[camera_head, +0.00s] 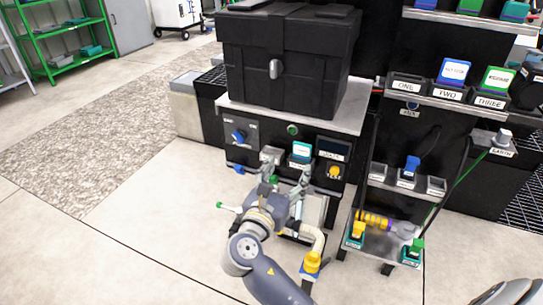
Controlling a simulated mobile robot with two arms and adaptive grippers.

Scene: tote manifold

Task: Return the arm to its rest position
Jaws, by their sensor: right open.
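My right gripper (284,176) is in front of the black control panel of the stand, with its two fingers spread apart. No object shows held between the fingers. The grey arm behind it reaches up from the bottom centre. The fingers and wrist hide the lower part of the panel, and I cannot tell whether they touch it. My left gripper is not in view.
A closed black tote (290,62) sits on the stand above the panel. To the right is a rack with slots labelled ONE, TWO and THREE (490,102). A yellow-capped pipe (311,263) stands close to the arm. Open floor (150,215) lies left.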

